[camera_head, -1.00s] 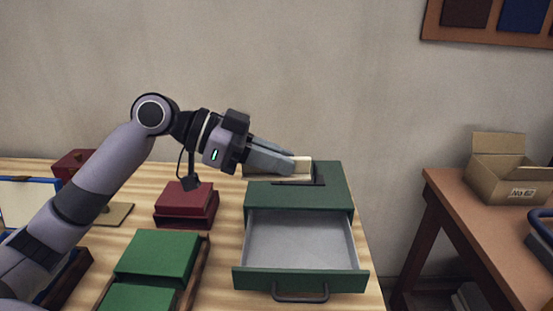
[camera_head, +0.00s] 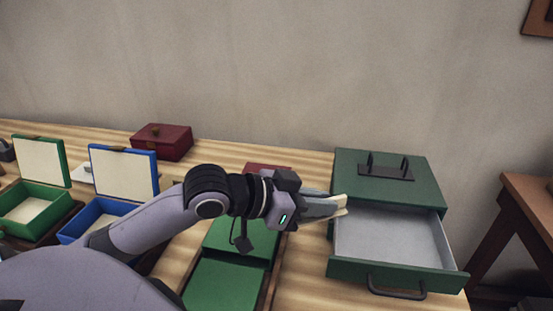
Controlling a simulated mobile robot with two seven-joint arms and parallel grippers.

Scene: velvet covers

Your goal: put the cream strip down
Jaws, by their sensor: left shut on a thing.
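My left gripper (camera_head: 332,206) is shut on the cream strip (camera_head: 342,202). Only a small pale end of the strip shows past the fingertips; the fingers hide the rest. In the view, the gripper overlaps the left edge of the green cabinet (camera_head: 385,189), beside the open drawer. I cannot tell whether the strip touches the cabinet. The drawer (camera_head: 390,238) is pulled out and its grey inside looks empty. A dark bracket (camera_head: 386,172) with two upright prongs sits on the cabinet top, with nothing in it. My right gripper is not in view.
Open green (camera_head: 40,160) and blue (camera_head: 122,172) boxes with cream-lined lids stand at left. A closed dark red box (camera_head: 161,142) is at the back. Green covers (camera_head: 225,285) lie below my arm. Bare wood table (camera_head: 315,290) shows left of the drawer.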

